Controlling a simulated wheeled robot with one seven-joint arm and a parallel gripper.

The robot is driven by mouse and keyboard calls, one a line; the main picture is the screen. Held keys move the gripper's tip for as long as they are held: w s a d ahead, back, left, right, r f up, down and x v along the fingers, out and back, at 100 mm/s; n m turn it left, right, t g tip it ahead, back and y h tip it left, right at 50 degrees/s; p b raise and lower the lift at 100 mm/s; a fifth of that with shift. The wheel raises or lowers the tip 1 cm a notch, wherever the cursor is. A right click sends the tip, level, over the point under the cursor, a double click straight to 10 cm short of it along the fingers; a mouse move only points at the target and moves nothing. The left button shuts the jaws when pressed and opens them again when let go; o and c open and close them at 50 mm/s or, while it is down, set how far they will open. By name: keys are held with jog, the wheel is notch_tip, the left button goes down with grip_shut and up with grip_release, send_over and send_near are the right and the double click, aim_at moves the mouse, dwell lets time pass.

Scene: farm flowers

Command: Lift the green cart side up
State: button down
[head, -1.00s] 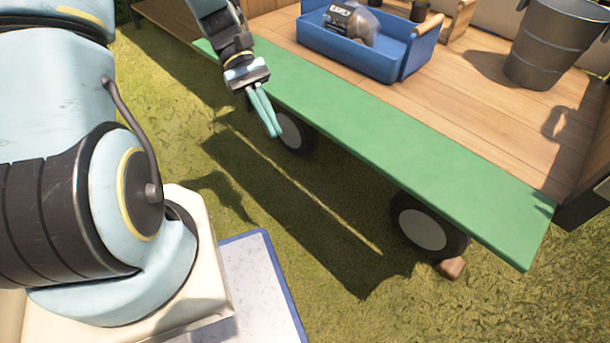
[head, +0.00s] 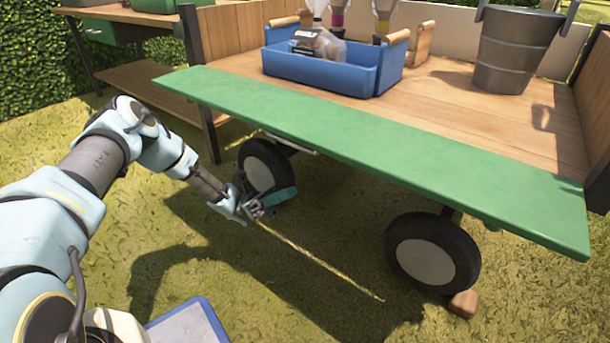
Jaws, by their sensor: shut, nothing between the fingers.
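The green cart side (head: 400,155) is a long green board along the near edge of the cart's wooden bed. It lies folded outward, roughly level with the bed, not upright. A thin metal bar (head: 290,143) shows just under its near edge. My gripper (head: 280,198) is below the board's left half, in front of the left wheel (head: 262,168). Its teal fingers are together and point right. It is empty and appears apart from the board.
On the cart bed (head: 455,100) stand a blue tray (head: 325,75) with bottles and a dark metal bucket (head: 515,50). The right wheel (head: 432,252) rests by a small wooden block (head: 463,303). A wooden table (head: 150,90) stands behind left.

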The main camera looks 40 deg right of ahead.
jog(key=b, duration=0.3)
send_near(328, 156)
jog(key=s+d+f, duration=0.1)
jog(key=s, duration=0.3)
jog(key=shift+d+r+b, duration=0.15)
jog(key=shift+r+b, duration=0.6)
jog(key=shift+r, duration=1.5)
jog(key=shift+r, duration=0.15)
